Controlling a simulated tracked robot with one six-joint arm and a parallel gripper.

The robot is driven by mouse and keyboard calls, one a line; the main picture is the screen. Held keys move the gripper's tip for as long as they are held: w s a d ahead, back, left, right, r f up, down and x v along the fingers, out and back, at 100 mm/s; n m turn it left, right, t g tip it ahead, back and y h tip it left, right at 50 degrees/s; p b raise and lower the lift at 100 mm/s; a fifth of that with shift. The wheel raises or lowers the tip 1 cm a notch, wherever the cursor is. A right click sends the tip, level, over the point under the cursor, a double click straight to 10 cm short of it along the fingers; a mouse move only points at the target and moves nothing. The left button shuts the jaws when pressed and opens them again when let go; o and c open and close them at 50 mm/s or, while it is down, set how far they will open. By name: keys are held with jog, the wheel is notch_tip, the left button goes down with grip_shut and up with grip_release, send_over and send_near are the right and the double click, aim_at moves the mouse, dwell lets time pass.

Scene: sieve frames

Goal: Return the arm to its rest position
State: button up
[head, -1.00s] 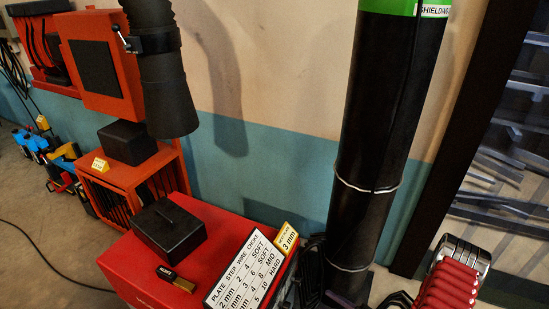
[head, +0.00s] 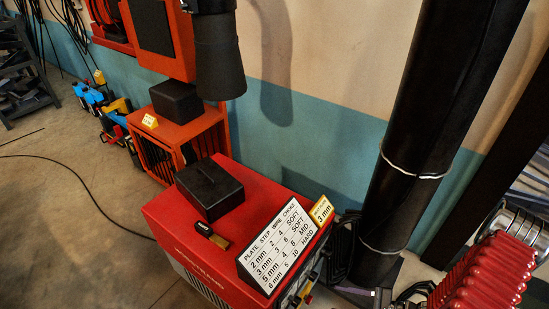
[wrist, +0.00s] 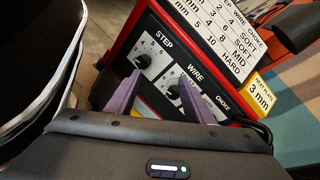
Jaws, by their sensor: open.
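My gripper (wrist: 160,76) shows in the wrist view with its two purple fingers apart and nothing between them. Its fingers are in front of the dark control panel (wrist: 155,97) of the red machine. Whether the fingertips touch the panel, I cannot tell. I cannot make out my gripper clearly in the head view. The red machine (head: 165,215) stands on the floor there, with a white plate, step, wire and choke chart (head: 283,244) and a yellow 3 mm tag (head: 322,211) on it.
A black box (head: 208,190) sits on the red machine. An orange cage-like unit (head: 190,130) stands behind it. A thick black column (head: 440,120) rises at right, near a red ribbed object (head: 485,275).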

jog(key=s+r+n+g+h, duration=0.2)
jog(key=r+n+h, duration=0.1)
jog(key=r, duration=0.6)
jog(key=s+d+r+n+g+h, duration=0.1)
jog(key=r+n+g+h, duration=0.25)
jog(key=r, duration=0.55)
jog(key=s+r+n+g+h, duration=0.2)
jog(key=r+n+h, duration=0.2)
jog(key=r, duration=0.5)
jog(key=s+a+r+n+t+h, duration=0.1)
jog(key=a+r+n+t, duration=0.2)
jog(key=r, duration=0.6)
jog(key=a+r+n+t+h, duration=0.1)
jog(key=a+r+n+t, duration=0.2)
jog(key=r, duration=0.6)
jog(key=shift+s+a+r+t+h, duration=0.4)
jog(key=shift+a+t, duration=0.25)
jog(key=shift+t, duration=0.1)
